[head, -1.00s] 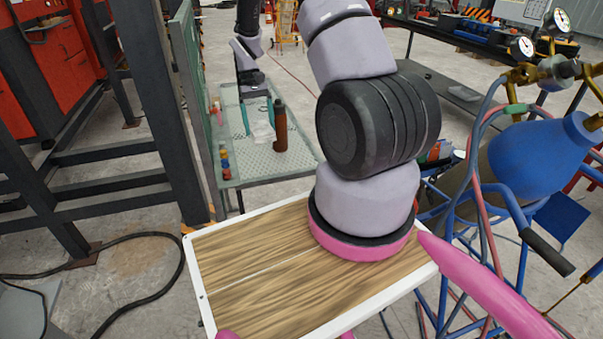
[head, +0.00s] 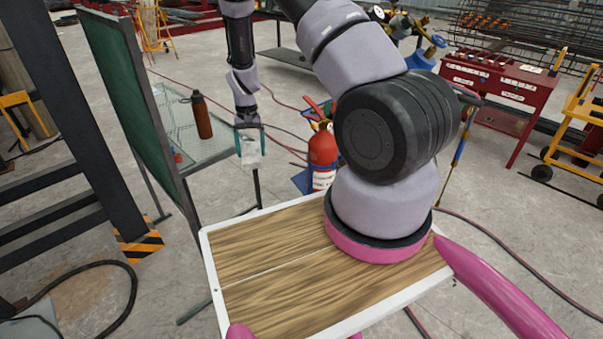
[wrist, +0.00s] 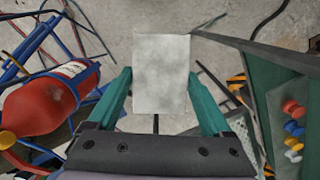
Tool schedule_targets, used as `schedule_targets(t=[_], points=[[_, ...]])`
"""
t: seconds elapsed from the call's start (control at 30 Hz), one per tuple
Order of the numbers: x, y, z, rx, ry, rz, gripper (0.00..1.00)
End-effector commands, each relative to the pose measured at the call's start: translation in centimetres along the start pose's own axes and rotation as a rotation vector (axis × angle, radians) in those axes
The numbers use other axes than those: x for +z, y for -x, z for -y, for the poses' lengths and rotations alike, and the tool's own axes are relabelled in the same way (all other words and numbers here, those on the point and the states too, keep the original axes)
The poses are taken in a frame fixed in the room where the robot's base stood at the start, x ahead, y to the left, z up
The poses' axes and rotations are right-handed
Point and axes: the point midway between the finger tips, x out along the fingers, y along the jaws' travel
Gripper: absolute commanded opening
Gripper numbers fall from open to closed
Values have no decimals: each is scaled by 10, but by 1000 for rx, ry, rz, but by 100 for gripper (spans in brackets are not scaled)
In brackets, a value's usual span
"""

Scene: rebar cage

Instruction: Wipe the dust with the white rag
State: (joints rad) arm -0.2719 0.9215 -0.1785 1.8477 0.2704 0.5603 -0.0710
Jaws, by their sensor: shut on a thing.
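The white rag (head: 251,152) hangs from my gripper (head: 250,133) in the head view, in the air just off the right end of the mesh-topped table (head: 222,148). In the wrist view the rag (wrist: 161,72) is a pale, grey-mottled rectangle between the two teal fingers of my gripper (wrist: 161,98), with concrete floor behind it. My gripper is shut on the rag. I cannot make out any dust patch in these views.
A brown bottle (head: 202,116) stands on the mesh table, beside a green board (head: 133,90). Small coloured items (wrist: 294,130) show at the wrist view's right. A red fire extinguisher (head: 322,155) stands right of my gripper; it also fills the wrist view's left (wrist: 45,105).

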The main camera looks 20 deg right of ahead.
Motion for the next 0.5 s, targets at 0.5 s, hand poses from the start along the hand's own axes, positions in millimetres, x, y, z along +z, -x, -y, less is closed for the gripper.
schedule_targets(t=[0.5], points=[[-38, -111, 0, 72, -429, -585, 40]])
